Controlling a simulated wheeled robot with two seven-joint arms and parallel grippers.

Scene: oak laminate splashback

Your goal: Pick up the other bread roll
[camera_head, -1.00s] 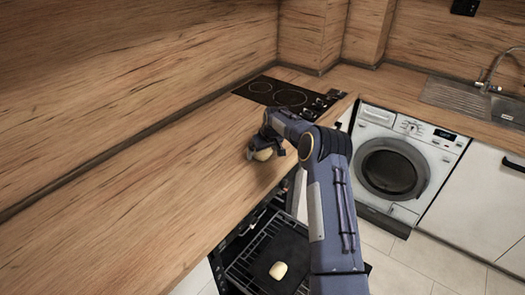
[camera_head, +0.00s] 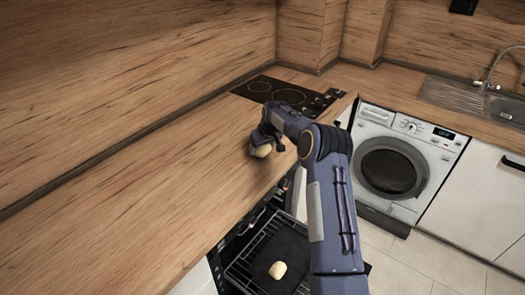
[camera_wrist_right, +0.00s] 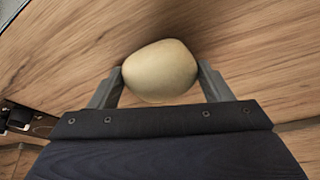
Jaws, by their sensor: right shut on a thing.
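A pale bread roll (camera_head: 262,150) is between the fingers of my right gripper (camera_head: 258,143), at the counter near the cooktop. In the right wrist view the same roll (camera_wrist_right: 160,72) fills the gap between the two grey fingers (camera_wrist_right: 160,84), and the gripper is shut on it. The wooden counter lies behind it; whether the roll touches the counter I cannot tell. Another bread roll (camera_head: 277,270) lies on a dark tray (camera_head: 262,247) on the oven rack below the counter. My left gripper is not in view.
The wooden counter (camera_head: 130,215) is clear to the left. A black cooktop (camera_head: 270,90) lies beyond my gripper. The pulled-out oven rack (camera_head: 240,268) is below the counter edge. A washing machine (camera_head: 400,165) and a sink (camera_head: 455,95) are on the right.

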